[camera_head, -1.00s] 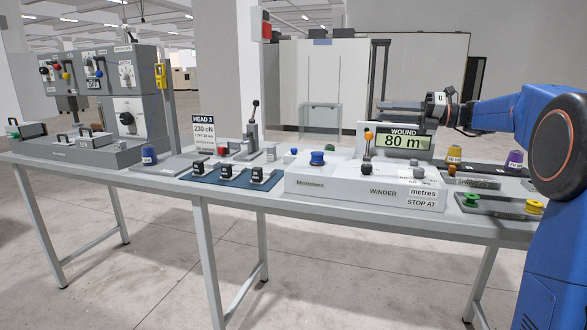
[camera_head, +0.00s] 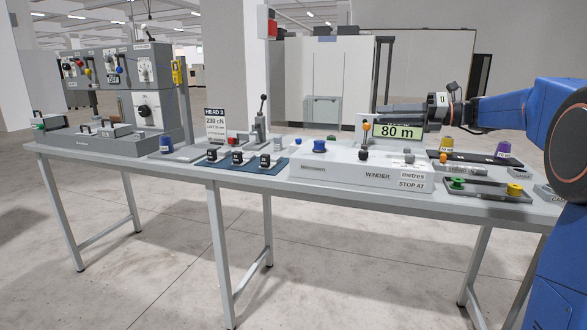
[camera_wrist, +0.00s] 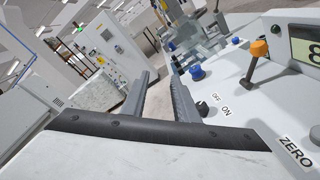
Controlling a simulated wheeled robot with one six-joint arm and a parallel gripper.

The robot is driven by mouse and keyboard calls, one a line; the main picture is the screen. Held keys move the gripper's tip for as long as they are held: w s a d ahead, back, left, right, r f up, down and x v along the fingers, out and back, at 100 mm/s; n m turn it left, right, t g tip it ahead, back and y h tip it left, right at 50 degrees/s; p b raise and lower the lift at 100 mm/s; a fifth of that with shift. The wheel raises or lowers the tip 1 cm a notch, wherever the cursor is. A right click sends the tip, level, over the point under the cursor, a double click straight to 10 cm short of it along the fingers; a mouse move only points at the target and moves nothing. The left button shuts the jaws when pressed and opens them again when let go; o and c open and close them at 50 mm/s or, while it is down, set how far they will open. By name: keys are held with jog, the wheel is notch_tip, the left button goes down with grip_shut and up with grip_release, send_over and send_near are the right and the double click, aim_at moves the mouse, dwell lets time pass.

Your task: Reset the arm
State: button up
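The winder (camera_head: 350,172), a pale box with a blue knob (camera_head: 319,146) and an orange-tipped lever (camera_head: 365,130), sits below. The wrist view also shows the blue knob (camera_wrist: 196,72), the orange-tipped lever (camera_wrist: 259,48) and a "ZERO" label (camera_wrist: 295,151).
The long grey bench (camera_head: 330,194) carries a control cabinet (camera_head: 140,75) at left, a blue mat (camera_head: 242,165) with several black switches, and a "HEAD 3" sign (camera_head: 215,124). Yellow and purple spools (camera_head: 503,149) stand at right. The floor before the bench is clear.

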jog(key=s+a+f+n+g+h, duration=0.1)
jog(key=s+a+f+n+h, duration=0.3)
jog(key=s+f+n, duration=0.6)
jog(key=s+a+f+n+g+h, duration=0.1)
jog(key=s+a+f+n+h, duration=0.45)
jog(key=s, duration=0.85)
jog(key=s+d+f+n+h, duration=0.2)
jog(key=s+d+f+n, duration=0.1)
jog(key=s+f+n, duration=0.2)
jog(key=s+d+f+n+t+h, duration=0.1)
jog(key=s+d+f+n+h, duration=0.1)
jog(key=s+d+f+n, duration=0.2)
jog(key=s+d+f+n+h, duration=0.2)
jog(key=s+d+f+n, duration=0.2)
jog(key=s+f, duration=0.5)
jog(key=shift+s+d+f+n+t+h, duration=0.25)
jog(key=shift+s+n+t+h, duration=0.1)
jog(key=shift+s+n, duration=0.5)
